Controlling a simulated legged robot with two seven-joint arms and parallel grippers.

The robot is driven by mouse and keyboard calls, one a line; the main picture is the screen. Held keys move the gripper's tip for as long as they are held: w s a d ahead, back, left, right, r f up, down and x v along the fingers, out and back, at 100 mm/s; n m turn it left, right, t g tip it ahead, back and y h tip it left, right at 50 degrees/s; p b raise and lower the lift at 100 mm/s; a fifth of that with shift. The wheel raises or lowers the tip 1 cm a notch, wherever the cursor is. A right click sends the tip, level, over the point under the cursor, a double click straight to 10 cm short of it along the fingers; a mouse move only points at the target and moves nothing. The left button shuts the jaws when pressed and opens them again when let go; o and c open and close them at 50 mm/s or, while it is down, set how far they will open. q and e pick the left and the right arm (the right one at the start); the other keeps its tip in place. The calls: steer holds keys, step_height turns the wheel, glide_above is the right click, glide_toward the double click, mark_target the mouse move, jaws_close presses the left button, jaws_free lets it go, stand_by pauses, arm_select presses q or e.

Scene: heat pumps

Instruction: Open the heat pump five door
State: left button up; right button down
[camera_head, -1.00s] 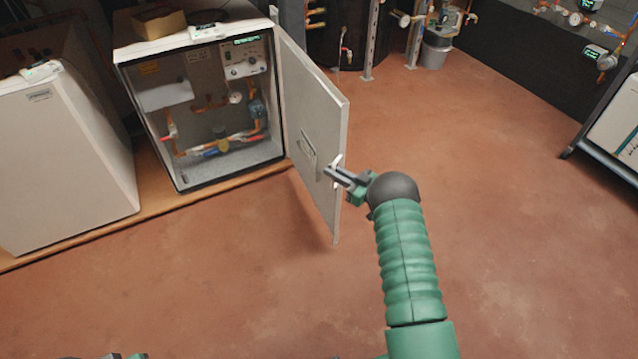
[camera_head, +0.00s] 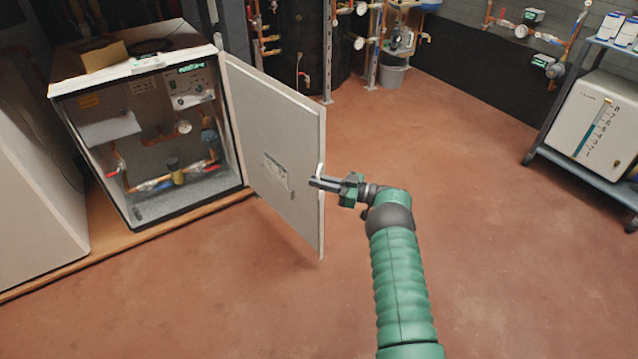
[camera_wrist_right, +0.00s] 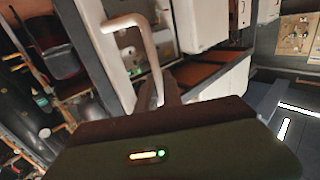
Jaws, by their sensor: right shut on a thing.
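The heat pump cabinet (camera_head: 98,84) stands at the left with its front open, showing pipes, valves and a gauge inside. Its white door (camera_head: 270,135) is hinged on the cabinet's right side and stands swung well out to the right, with a label on its inner face. My right gripper (camera_head: 318,183) is at the door's free edge, shut on the door handle. In the right wrist view the pale bar handle (camera_wrist_right: 148,60) runs down to my gripper's fingers (camera_wrist_right: 168,95). My left gripper does not show in the head view.
Another white cabinet (camera_head: 30,180) stands close at the far left. A wheeled cart (camera_head: 575,165) with a white unit is at the right, and a grey bucket (camera_head: 388,80) is at the back. The reddish floor (camera_head: 480,240) right of the door is clear.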

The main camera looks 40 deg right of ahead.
steer(key=shift+f, duration=0.1)
steer(key=c, duration=1.8)
jaws_free()
steer(key=shift+w+f, duration=0.1)
steer(key=p+v, duration=0.4)
steer(key=v, duration=1.3)
steer(key=shift+f+p, duration=0.1)
steer(key=shift+p, duration=0.2)
